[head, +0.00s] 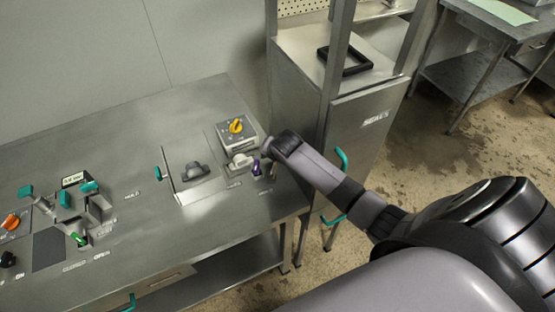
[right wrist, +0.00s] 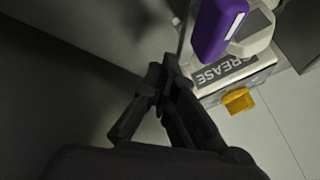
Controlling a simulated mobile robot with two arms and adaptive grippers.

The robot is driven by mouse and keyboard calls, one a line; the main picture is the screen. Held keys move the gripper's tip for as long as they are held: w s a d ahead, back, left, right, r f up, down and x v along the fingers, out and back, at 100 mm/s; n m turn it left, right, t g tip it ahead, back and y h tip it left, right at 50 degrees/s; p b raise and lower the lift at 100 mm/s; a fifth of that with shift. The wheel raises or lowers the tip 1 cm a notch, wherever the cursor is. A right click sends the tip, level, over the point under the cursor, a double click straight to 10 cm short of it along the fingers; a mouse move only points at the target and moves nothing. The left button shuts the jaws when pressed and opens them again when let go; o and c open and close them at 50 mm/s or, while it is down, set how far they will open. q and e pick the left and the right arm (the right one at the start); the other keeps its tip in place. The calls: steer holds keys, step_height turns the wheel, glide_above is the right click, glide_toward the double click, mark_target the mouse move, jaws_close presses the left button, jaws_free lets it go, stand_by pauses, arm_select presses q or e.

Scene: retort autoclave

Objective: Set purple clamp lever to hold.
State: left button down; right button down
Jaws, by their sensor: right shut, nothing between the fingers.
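The purple clamp lever (head: 257,167) stands near the right end of the steel bench, just below the end of my right arm. In the right wrist view the purple lever (right wrist: 216,30) is large at the top, with a white strip on its face. My right gripper (right wrist: 163,68) is shut and empty, with its fingertips below and left of the lever and apart from it in the picture. In the head view the gripper is mostly hidden at the arm's end. The lever's hold marking cannot be made out. My left gripper is not in view.
A box with a yellow knob (head: 237,126) and a grey-white handle (head: 240,160) sit close to the lever. A grey knob (head: 194,171) is on a plate to the left. A steel cabinet (head: 363,131) stands at right. Teal, orange and green controls are at far left.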

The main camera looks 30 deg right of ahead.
steer(key=shift+w+a+p, duration=0.75)
steer(key=shift+w+a, duration=0.1)
steer(key=shift+w, duration=0.2)
steer(key=shift+w+a, duration=0.15)
